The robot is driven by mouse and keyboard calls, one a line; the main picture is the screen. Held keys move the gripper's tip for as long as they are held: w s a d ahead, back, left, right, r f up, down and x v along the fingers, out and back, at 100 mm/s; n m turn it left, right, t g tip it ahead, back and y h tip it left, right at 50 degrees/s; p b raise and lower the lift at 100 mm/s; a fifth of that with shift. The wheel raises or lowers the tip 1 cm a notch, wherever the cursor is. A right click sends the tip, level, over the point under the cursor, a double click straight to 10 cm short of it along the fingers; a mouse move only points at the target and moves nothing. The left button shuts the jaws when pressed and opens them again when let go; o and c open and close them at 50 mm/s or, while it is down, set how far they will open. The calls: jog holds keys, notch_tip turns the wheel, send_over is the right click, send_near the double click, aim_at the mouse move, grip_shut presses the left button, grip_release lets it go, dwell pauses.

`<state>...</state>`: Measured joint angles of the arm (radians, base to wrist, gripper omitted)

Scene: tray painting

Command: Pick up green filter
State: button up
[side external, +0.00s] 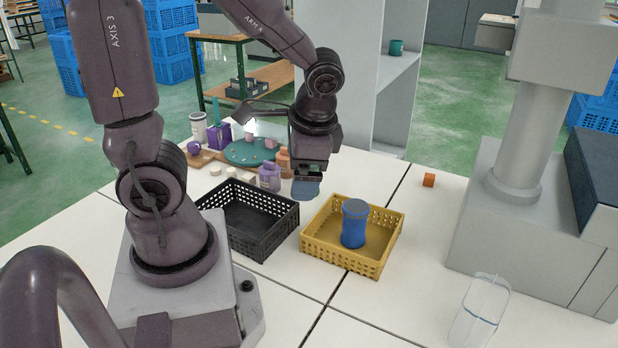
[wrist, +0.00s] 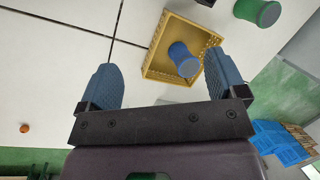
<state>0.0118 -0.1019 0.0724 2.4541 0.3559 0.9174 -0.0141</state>
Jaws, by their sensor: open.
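A green cylindrical filter (wrist: 262,12) is at the top right corner of the wrist view, cut off by the frame edge, on the white surface outside the yellow basket. I cannot make it out in the side view. A blue cylindrical filter (side external: 354,224) stands inside the yellow basket (side external: 337,258); it also shows in the wrist view (wrist: 184,60). My gripper (side external: 306,190) hangs in the air at the basket's back left in the side view. Its blue fingers are wide apart in the wrist view (wrist: 165,85), with nothing between them.
A black crate (side external: 262,240) stands left of the yellow basket. Bottles, a purple bottle (side external: 269,178) and a teal round tray (side external: 236,153) crowd the back left. A clear container (side external: 478,312) stands at the front right.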

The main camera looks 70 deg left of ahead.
jog(key=a+f+m+y, duration=0.3)
jog(key=a+f+m, duration=0.1)
jog(key=w+a+f+m+y, duration=0.1)
jog(key=a+f+m+y, duration=0.2)
jog(key=a+f+m, duration=0.2)
jog(key=w+a+f+m+y, duration=0.1)
jog(key=a+f+m+y, duration=0.3)
jog(key=a+f+m, duration=0.1)
jog(key=shift+a, duration=0.25)
jog(key=w+a+f+m+t, duration=0.1)
jog(key=w+a, duration=0.1)
jog(key=w+a+f+m+t, duration=0.1)
jog(key=w+a+m, duration=0.1)
jog(key=w+a+f+m+t, duration=0.1)
jog(key=w+a+f+t, duration=0.1)
jog(key=a, duration=0.1)
jog(key=shift+w+a+m, duration=0.1)
jog(key=shift+w+m, duration=0.1)
jog(key=shift+m, duration=0.1)
jog(key=shift+s+a+r+x, duration=0.1)
jog(key=shift+r+x, duration=0.05)
jog(key=shift+x, duration=0.8)
jog(key=shift+s+a+r+x, duration=0.1)
jog(key=shift+x, duration=0.85)
jog(key=shift+r+x, duration=0.15)
jog(key=shift+x, duration=0.75)
jog(key=c, duration=1)
jog(key=shift+c, duration=0.4)
jog(key=shift+r, duration=0.15)
